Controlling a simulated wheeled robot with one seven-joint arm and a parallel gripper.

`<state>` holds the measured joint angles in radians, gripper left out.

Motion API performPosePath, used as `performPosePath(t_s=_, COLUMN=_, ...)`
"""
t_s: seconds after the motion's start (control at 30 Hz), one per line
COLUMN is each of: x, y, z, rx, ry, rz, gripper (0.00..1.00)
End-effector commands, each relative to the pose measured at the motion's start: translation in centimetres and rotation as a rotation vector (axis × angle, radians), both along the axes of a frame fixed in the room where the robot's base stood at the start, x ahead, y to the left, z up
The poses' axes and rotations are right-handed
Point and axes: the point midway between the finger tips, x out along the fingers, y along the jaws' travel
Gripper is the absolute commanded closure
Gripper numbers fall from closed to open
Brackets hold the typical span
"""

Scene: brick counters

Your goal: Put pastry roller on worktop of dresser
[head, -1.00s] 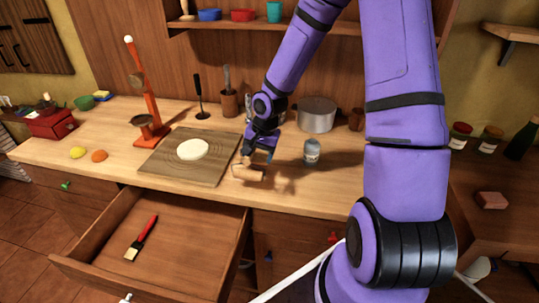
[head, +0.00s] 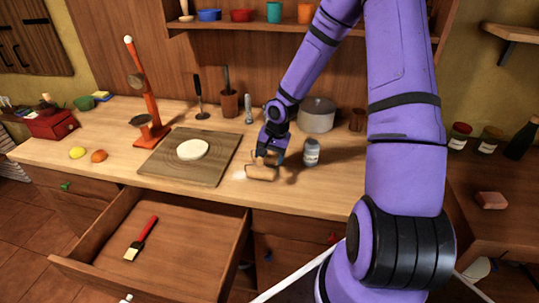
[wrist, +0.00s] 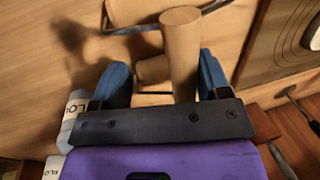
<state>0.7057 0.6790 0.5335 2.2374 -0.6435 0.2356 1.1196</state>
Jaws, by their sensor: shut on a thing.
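The pastry roller (head: 262,173) is a light wooden cylinder with a side handle. It is over the worktop (head: 320,190) of the dresser, between the cutting board and a small bottle. I cannot tell whether it touches the wood. My gripper (head: 268,157) points down and is shut on the roller, partly hiding it. In the wrist view the roller (wrist: 181,48) sits between the two blue fingers of my gripper (wrist: 163,78), with bare worktop (wrist: 35,55) behind it.
A cutting board (head: 170,172) with dough (head: 193,150) lies left of the roller. The bottle (head: 311,153) stands close on its right, a pot (head: 317,115) behind. An open drawer (head: 180,235) holding a red-handled brush (head: 140,238) juts out below. The worktop's front strip is clear.

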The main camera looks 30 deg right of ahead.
Motion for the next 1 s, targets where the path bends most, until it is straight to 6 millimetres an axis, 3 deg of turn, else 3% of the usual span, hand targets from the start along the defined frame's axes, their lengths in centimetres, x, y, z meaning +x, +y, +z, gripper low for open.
performPosePath(t_s=0.67, x=-0.4, y=0.0, z=-1.5, rx=0.002, ry=0.011, rz=0.001, gripper=0.61)
performPosePath(t_s=0.7, x=-0.4, y=0.0, z=-1.6, rx=0.002, ry=0.012, rz=0.001, gripper=0.28)
performPosePath(t_s=0.8, x=-0.5, y=0.0, z=-1.6, rx=0.002, ry=0.013, rz=0.001, gripper=0.05)
performPosePath(t_s=1.0, x=-0.4, y=0.2, z=-1.6, rx=0.003, ry=0.012, rz=0.002, gripper=0.05)
